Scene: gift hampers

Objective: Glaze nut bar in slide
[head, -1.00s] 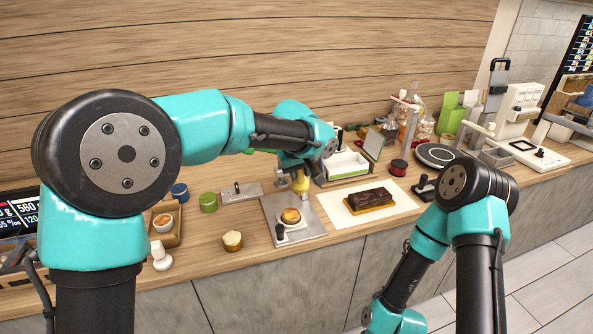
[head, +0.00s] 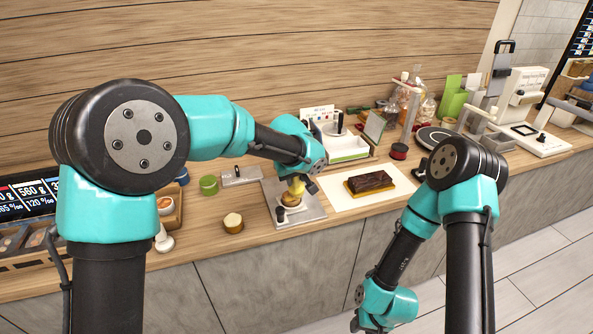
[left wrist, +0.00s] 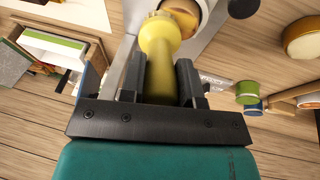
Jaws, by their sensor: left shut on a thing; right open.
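My left gripper (head: 301,182) points down over the metal slide plate (head: 312,212). It is shut on a yellow tool with a rounded end (head: 296,186). The tool also shows between the fingers (left wrist: 162,82) in the left wrist view. A round golden-brown piece (head: 290,199) sits on the slide, right under the tool. The tool's end is at or just above it; I cannot tell if they touch. The slide has a dark knob (head: 280,213) at its front left. A dark brown bar (head: 370,181) lies on a gold board on white paper. The tips of my right gripper do not show.
A white-lined box (head: 346,148) stands behind the slide. A green round tin (head: 208,185) and a cream-topped round pot (head: 233,222) are to its left. A dark red tin (head: 399,151) is behind the paper. The counter's front edge is close to the slide.

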